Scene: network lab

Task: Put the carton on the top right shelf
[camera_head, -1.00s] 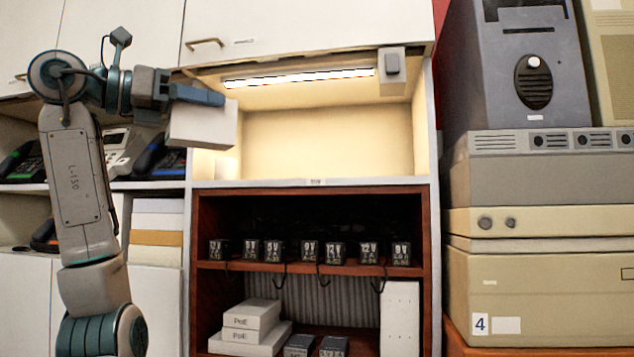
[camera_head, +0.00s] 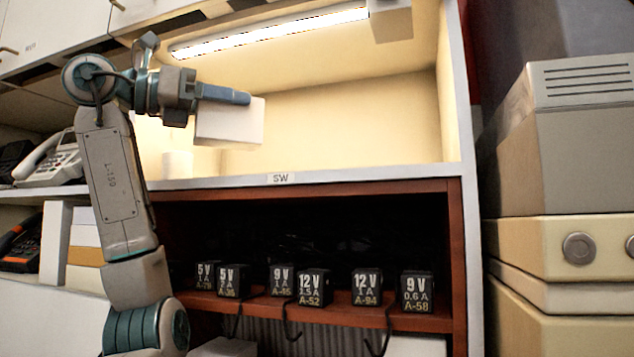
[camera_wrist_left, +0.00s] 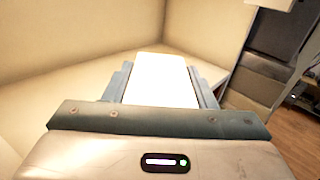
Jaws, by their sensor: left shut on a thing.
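My left gripper (camera_head: 222,96) is shut on a plain white carton (camera_head: 232,124). The carton is held in front of the lit upper shelf bay, above the level of its front edge. In the left wrist view the carton (camera_wrist_left: 160,80) lies between the two fingers, with the cream bay walls behind it. The lit shelf (camera_head: 330,171), with a label reading SW on its edge, shows a mostly bare interior. A small pale cylindrical object (camera_head: 178,165) stands at its left end. My right gripper is not in view.
Below, several black power adapters (camera_head: 366,287) stand on a brown shelf. Phones (camera_head: 50,160) are at the left, and beige computer cases (camera_head: 560,255) at the right.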

